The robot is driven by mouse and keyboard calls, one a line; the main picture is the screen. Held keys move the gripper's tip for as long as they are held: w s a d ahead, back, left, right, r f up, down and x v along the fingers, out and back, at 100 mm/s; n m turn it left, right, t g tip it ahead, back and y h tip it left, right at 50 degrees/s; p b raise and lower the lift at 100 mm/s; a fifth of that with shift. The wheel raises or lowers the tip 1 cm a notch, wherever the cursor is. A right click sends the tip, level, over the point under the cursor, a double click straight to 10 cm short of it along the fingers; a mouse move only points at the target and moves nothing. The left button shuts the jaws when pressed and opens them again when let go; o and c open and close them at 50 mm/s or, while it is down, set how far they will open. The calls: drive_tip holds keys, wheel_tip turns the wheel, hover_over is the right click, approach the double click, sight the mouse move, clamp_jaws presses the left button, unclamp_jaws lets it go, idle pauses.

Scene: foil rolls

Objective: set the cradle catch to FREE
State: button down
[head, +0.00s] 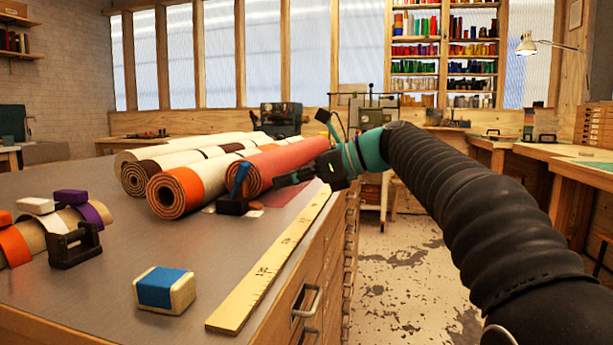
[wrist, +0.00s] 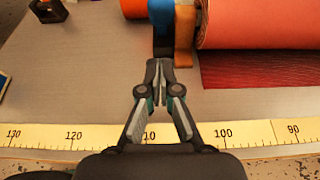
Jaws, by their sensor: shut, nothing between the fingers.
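The cradle catch appears to be a blue lever (head: 240,178) on a small black block (head: 232,206), at the near end of the red roll (head: 290,160). The lever stands up and leans slightly in the head view. In the wrist view the blue lever (wrist: 161,12) and black block (wrist: 162,44) lie just beyond my fingertips. My gripper (head: 277,183) is shut and empty, low and to the right of the lever; it also shows in the wrist view (wrist: 160,66). I cannot tell whether the tips touch the block. No FREE marking is readable.
Cream and orange-banded rolls (head: 176,188) lie left of the red one. A yellow ruler (head: 270,262) runs along the table's right edge. A blue-banded block (head: 165,290) and a dark bracket (head: 75,247) stand nearer. The grey tabletop (head: 120,240) between is clear.

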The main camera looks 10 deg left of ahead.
sight(244, 178)
drive_tip(key=a, duration=0.4)
drive_tip(key=shift+w+r, duration=0.15)
drive_tip(key=shift+r, duration=0.05)
drive_tip(key=shift+a+r, duration=0.3)
drive_tip(key=shift+a, duration=0.45)
drive_tip(key=shift+d+r, duration=0.15)
